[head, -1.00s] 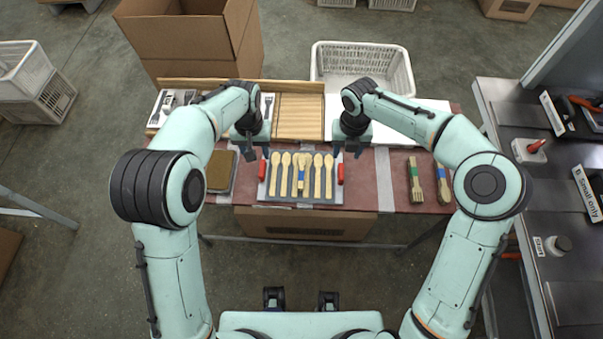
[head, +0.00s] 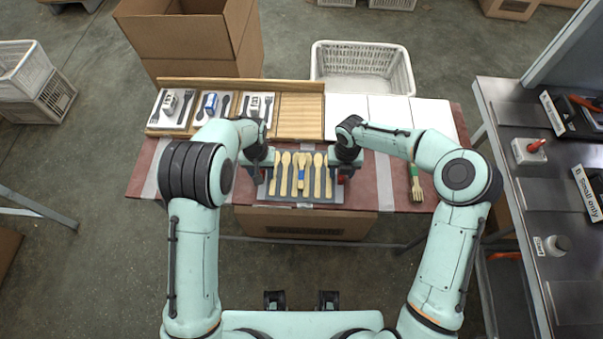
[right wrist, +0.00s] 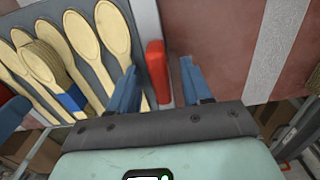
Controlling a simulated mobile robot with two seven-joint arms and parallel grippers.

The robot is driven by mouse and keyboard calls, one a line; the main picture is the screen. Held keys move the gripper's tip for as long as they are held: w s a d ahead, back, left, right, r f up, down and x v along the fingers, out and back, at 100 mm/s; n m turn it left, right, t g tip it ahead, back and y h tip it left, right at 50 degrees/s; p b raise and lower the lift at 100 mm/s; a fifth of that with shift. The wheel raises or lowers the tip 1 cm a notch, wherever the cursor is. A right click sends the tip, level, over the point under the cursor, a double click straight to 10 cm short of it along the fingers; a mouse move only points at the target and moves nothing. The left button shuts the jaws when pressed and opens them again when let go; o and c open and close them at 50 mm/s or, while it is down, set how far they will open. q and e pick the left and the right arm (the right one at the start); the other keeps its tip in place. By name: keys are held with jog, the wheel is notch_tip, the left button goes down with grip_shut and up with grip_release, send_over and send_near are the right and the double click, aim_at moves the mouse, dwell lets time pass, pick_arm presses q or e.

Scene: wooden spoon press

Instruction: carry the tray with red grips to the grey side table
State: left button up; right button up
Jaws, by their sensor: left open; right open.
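The grey tray (head: 300,199) with red grips lies on the red-brown work table and holds several wooden spoons and a blue-banded bundle. My left gripper (head: 257,174) is open at the tray's left end, where it hides most of the left grip. My right gripper (head: 344,173) is open at the right end. In the right wrist view, the right red grip (right wrist: 157,72) stands between the open fingers of my right gripper (right wrist: 160,84), with gaps on both sides. The grey metal side table (head: 528,205) stands on the right.
The side table carries a red-knobbed box (head: 528,151), a small jar (head: 557,244) and a "B Small only" sign (head: 588,193). A banded utensil bundle (head: 415,183) lies right of the tray. Wooden compartments (head: 299,116) and a white basket (head: 362,68) are behind.

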pick_arm(q)
grip_shut()
pick_arm(e)
grip_shut()
pick_arm(q)
jog(key=shift+r, duration=0.1)
pick_arm(e)
jog(key=shift+r, duration=0.1)
